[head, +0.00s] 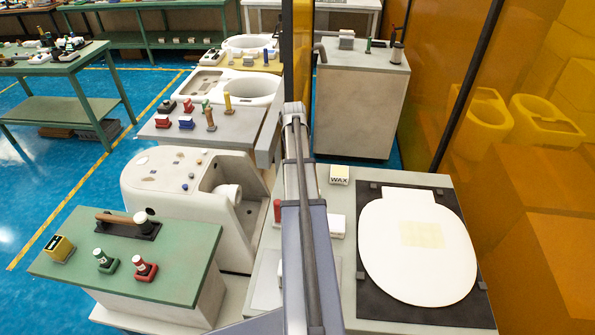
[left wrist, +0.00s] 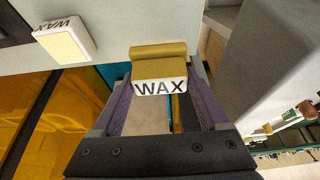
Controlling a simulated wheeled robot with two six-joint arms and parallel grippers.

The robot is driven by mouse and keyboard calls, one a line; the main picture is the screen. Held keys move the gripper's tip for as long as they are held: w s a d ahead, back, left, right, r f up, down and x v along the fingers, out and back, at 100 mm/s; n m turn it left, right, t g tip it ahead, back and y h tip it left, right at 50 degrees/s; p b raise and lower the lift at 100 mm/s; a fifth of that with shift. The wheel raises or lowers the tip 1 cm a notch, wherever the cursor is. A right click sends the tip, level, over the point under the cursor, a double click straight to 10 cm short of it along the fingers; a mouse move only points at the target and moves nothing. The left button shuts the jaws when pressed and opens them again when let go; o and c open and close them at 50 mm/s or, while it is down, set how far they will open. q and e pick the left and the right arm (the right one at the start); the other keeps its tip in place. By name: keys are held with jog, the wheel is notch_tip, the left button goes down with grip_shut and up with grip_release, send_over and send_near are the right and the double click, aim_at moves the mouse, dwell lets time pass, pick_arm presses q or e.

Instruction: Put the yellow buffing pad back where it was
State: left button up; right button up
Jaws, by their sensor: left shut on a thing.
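In the left wrist view my left gripper (left wrist: 159,78) is shut on a dull yellow block (left wrist: 158,67) with a white face lettered WAX. The block sits between the fingertips, and a rounded yellow part (left wrist: 158,50) shows just beyond it. I cannot tell whether this is the buffing pad. In the head view my left arm rises through the middle, and its gripper and load cannot be made out. A yellow block with dark sides (head: 59,248) lies on the green bench at the left. My right gripper is in neither view.
A pale WAX block (head: 339,175) stands on the grey table, and also shows in the left wrist view (left wrist: 65,42). A white toilet seat lid (head: 418,270) lies on a dark mat (head: 375,303). Red and green bottles stand on the green bench (head: 190,240). An orange screen bounds the right.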

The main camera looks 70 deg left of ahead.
pick_arm(q)
jog(key=shift+f+b, duration=3.35)
jog(key=shift+f, duration=0.6)
jog(key=shift+f, duration=0.2)
jog(key=o, duration=1.1)
jog(key=shift+r, duration=0.1)
jog(key=shift+r, duration=0.15)
jog(key=p+v, duration=1.1)
jog(key=v, duration=0.1)
